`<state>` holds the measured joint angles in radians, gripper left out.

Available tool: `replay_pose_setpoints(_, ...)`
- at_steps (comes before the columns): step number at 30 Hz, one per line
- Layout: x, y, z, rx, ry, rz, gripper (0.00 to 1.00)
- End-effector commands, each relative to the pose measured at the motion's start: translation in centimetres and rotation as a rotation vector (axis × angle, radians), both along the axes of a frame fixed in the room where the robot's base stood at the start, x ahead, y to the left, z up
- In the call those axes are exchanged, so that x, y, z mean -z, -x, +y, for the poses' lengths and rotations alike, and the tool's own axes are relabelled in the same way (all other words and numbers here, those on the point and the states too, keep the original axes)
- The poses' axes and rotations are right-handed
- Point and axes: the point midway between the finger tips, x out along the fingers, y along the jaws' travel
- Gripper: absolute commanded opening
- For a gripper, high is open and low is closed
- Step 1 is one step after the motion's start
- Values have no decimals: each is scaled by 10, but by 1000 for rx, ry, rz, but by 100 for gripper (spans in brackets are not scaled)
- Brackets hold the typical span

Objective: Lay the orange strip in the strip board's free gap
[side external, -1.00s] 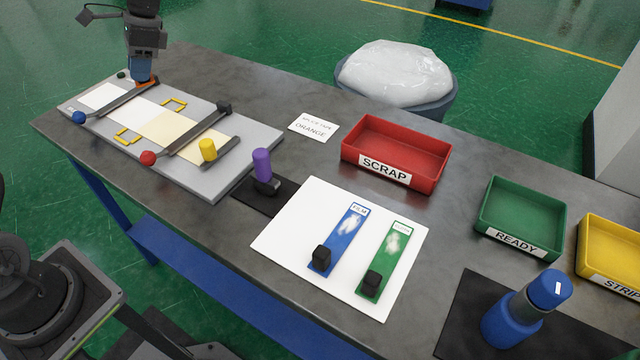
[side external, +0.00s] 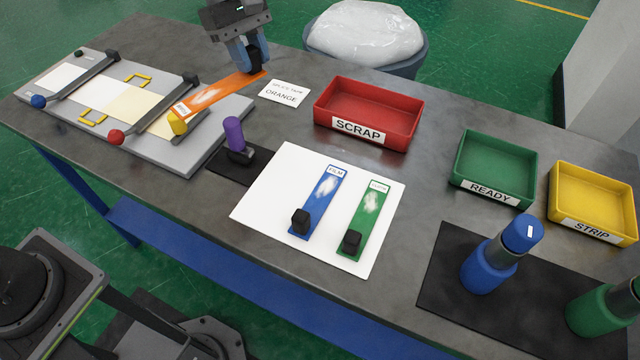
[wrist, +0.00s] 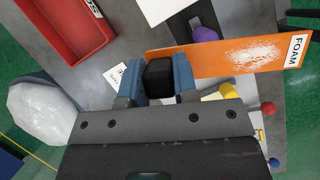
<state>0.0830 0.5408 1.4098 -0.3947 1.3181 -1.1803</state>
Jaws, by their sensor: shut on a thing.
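The orange strip (side external: 222,94) has a pale worn patch and a white label that reads FOAM in the wrist view. My gripper (side external: 250,58) is shut on the black block at the strip's far end; this block (wrist: 158,77) shows between the fingers in the wrist view. The strip stretches from the gripper toward the yellow knob; its height above the table is hard to tell. The white strip board (side external: 264,214) lies on the table, apart from the gripper, with a blue strip (side external: 322,198) and a green strip (side external: 367,212). Its left part is bare.
A grey plate (side external: 185,160) with bars and coloured knobs is at left. A purple-topped tool (side external: 234,135) stands between plate and board. Red SCRAP (side external: 365,112), green READY (side external: 495,165) and yellow STRIP (side external: 593,200) bins stand right. A blue bottle (side external: 488,265) stands front right.

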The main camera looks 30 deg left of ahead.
Motion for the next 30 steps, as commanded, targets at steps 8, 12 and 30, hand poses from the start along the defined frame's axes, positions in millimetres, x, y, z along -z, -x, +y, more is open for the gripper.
replay_pose_setpoints(8,-2,13,-67,-275,0,0,2)
replay_pose_setpoints(12,3,18,-84,-354,-3,4,2)
replay_pose_setpoints(30,110,17,-81,-350,-6,6,2)
